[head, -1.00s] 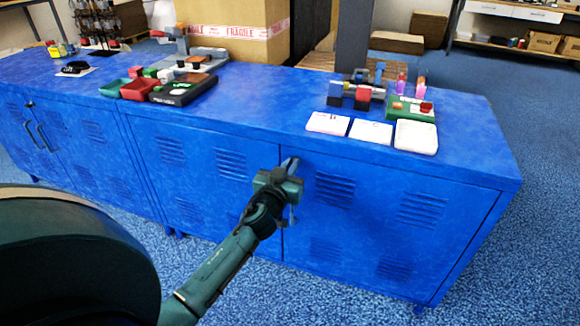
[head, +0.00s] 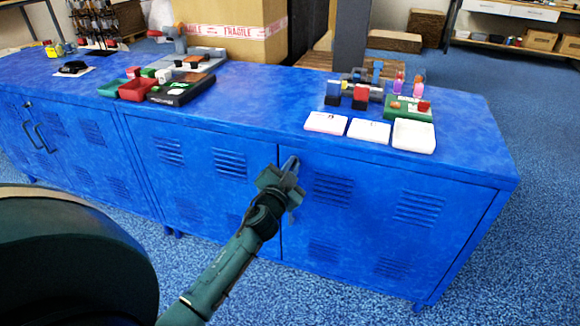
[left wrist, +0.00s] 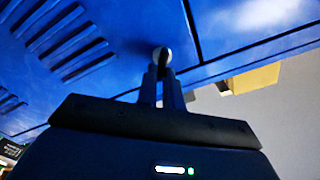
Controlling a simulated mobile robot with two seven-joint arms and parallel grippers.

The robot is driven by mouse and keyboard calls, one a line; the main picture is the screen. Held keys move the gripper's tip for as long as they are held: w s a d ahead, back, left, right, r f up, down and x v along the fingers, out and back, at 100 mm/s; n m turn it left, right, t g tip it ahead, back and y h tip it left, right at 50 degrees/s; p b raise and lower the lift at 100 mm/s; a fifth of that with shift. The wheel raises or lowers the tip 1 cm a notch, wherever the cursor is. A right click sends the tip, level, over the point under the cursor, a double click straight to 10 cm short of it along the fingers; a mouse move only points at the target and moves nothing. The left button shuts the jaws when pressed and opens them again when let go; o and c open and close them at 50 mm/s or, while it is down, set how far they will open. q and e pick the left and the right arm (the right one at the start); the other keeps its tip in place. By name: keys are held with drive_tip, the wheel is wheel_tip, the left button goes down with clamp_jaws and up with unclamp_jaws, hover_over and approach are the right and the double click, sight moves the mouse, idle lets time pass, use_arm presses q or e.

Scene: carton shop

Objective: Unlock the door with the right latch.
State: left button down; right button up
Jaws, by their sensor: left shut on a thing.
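The blue cabinet on the right has two louvred doors, a left door (head: 190,165) and a right door (head: 375,200), both shut. My left gripper (head: 290,166) is at the upper part of the seam between them. In the left wrist view, my two fingers (left wrist: 162,82) are closed together on a small round metal latch (left wrist: 161,55) on the blue door face. The fingers hide part of the latch, and in the head view the gripper covers most of it. My right gripper is in neither view.
The cabinet top (head: 260,110) carries trays, white cards (head: 369,131) and small coloured parts. Another blue cabinet (head: 75,150) with dark handles adjoins on the left. A cardboard box (head: 235,30) stands behind. The blue floor in front at right is clear.

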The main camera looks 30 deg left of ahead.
use_arm(q)
drive_tip(key=m, duration=0.6)
drive_tip(key=f+m, duration=0.1)
drive_tip(key=m, duration=0.3)
drive_tip(key=shift+w+d, duration=0.1)
drive_tip(key=shift+d, duration=0.15)
drive_tip(key=shift+m, duration=0.3)
drive_tip(key=c, duration=1.5)
unclamp_jaws()
drive_tip(key=shift+c, duration=0.2)
